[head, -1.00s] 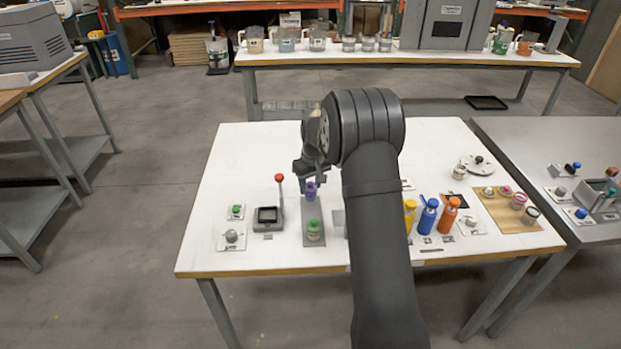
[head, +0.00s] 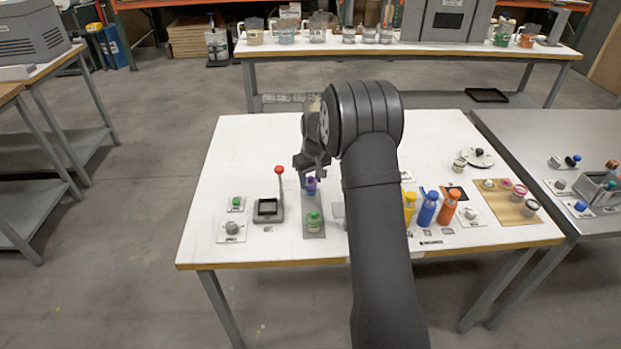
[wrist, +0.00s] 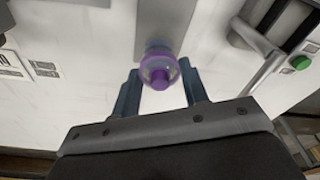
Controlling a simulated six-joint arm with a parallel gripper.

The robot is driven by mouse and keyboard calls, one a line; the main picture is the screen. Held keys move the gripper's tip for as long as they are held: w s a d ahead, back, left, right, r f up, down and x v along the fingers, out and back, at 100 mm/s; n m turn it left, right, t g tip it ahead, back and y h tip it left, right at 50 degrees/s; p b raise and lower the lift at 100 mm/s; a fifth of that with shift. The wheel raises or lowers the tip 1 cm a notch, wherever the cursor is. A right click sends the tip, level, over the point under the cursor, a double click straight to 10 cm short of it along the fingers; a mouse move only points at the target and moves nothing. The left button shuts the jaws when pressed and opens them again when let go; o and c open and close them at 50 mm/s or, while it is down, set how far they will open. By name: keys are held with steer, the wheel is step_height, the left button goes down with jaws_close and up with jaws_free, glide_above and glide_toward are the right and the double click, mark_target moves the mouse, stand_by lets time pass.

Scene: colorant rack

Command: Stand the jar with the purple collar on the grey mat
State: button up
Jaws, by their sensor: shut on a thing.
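The jar with the purple collar (head: 311,186) is upright between the fingers of my gripper (head: 312,172), which is shut on it. In the wrist view the purple collar and knob (wrist: 160,72) show between the two blue-grey fingers (wrist: 163,92). The grey mat (head: 319,203) is a narrow strip on the white table. The jar is over the mat's far end. I cannot tell whether its base touches the mat. The mat also shows beyond the jar in the wrist view (wrist: 165,15).
A black tray with a red-knobbed lever (head: 268,210) is just left. Yellow, blue (head: 428,208) and orange bottles stand to the right, beyond my arm. The far left of the table is clear.

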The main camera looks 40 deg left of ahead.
steer(key=shift+f, duration=0.15)
steer(key=shift+f, duration=0.25)
stand_by(0.3)
steer(key=o, duration=1.5)
steer(key=shift+c, duration=0.2)
steer(key=shift+r, duration=3.5)
steer(key=shift+f, duration=0.15)
